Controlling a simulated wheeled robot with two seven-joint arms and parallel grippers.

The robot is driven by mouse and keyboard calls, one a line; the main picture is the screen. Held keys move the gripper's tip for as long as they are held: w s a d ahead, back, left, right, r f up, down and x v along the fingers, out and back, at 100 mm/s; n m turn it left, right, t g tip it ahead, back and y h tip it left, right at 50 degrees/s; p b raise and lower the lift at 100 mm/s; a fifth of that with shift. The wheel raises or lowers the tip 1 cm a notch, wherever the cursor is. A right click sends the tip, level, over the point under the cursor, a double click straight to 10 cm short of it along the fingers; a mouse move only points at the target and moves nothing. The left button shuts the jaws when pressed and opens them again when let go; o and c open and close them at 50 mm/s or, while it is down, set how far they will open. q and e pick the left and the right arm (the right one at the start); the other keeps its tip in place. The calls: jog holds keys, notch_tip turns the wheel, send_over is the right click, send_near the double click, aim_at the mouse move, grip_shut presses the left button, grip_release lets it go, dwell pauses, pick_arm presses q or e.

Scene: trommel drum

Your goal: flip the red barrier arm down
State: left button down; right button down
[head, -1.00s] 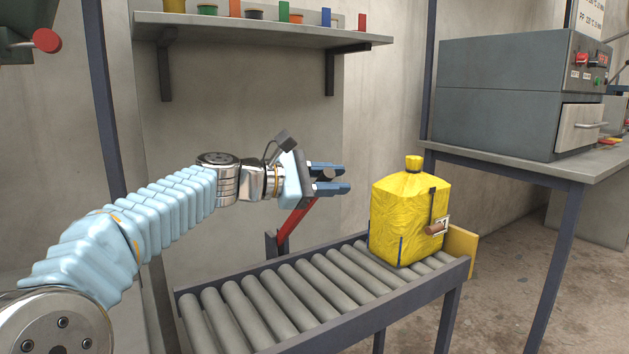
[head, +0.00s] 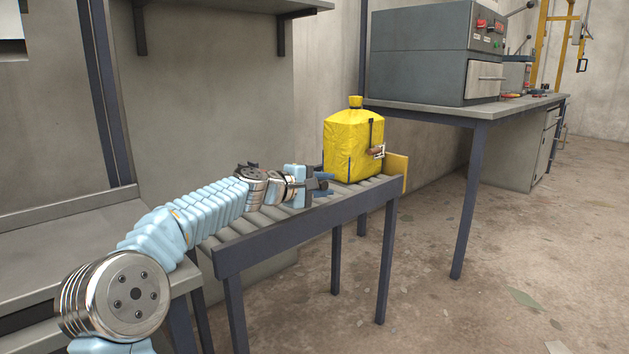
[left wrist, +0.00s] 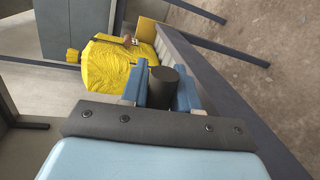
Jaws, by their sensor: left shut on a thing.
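My left gripper (head: 322,185) is low over the conveyor, just in front of the yellow jug. It is shut on the dark round knob (left wrist: 162,88), which sits between the blue fingers in the left wrist view. The red bar of the barrier arm is hidden in both views now; the knob is the only part of it I can make out. The yellow jug (head: 350,143) stands upright on the rollers beyond the gripper, and it also shows in the left wrist view (left wrist: 105,65). My right gripper is not in view.
The roller conveyor (head: 300,229) runs from near left to far right, with a yellow end plate (head: 397,172) behind the jug. A workbench (head: 470,112) with a grey machine (head: 425,55) stands at the back right. The floor at the right is open.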

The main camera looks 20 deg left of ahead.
pick_arm(q)
jog(key=shift+f, duration=0.25)
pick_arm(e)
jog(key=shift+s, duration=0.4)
pick_arm(q)
jog(key=c, duration=0.9)
grip_release()
jog(key=b+v, duration=0.1)
jog(key=v, duration=1.2)
jog(key=shift+s+a, duration=0.2)
jog(key=shift+s, duration=0.2)
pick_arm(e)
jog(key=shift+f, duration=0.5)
